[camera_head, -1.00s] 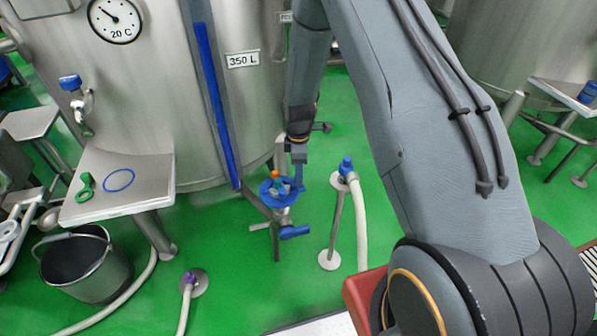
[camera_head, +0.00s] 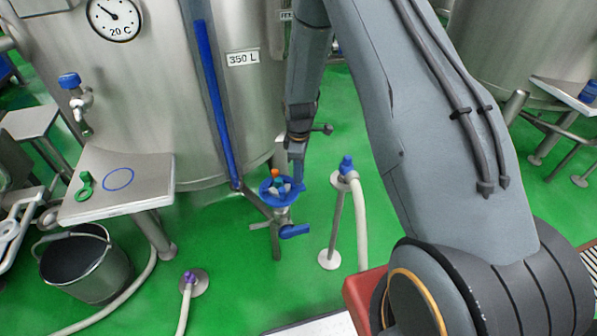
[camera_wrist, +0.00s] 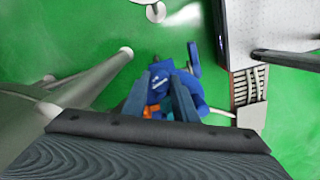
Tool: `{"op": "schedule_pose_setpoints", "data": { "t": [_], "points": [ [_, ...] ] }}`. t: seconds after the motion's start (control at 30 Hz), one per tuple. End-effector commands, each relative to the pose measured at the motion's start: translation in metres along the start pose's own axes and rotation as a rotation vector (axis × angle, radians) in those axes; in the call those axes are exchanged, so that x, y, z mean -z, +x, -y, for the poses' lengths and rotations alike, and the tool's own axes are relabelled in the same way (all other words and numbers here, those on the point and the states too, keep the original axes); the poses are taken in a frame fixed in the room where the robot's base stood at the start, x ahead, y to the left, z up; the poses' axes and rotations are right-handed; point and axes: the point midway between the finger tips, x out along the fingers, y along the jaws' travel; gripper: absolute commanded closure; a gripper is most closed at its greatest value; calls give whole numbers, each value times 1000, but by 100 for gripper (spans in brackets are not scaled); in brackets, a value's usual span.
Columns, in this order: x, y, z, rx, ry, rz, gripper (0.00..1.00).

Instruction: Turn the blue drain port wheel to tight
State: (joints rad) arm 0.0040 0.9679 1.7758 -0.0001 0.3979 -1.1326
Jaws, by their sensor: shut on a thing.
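The blue drain port wheel (camera_head: 268,190) sits on a pipe fitting low in front of the steel tank. A blue lever handle (camera_head: 294,231) sticks out to the right below it. My gripper (camera_head: 284,186) reaches down from above and is shut on the wheel. In the wrist view the wheel (camera_wrist: 203,101) shows between and beyond the fingers of my gripper (camera_wrist: 172,95). A small orange part (camera_head: 276,174) shows at the wheel, partly hidden by the fingers. I cannot read any tight mark on the wheel.
A post with a blue-capped hose (camera_head: 346,167) stands just right of the wheel. A steel shelf (camera_head: 150,170) with a green ring tool (camera_head: 86,182) and a bucket (camera_head: 85,262) are at left. The tank (camera_head: 160,120) is close behind. Green floor lies open in front.

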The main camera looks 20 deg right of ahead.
Motion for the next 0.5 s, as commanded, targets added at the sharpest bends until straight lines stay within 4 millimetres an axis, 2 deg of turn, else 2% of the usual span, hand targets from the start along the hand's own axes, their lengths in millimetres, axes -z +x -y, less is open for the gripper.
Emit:
{"op": "schedule_pose_setpoints", "data": {
  "t": [0.5],
  "points": [
    [1, 0, 0, -1, 479, -1, 97]
  ]
}}
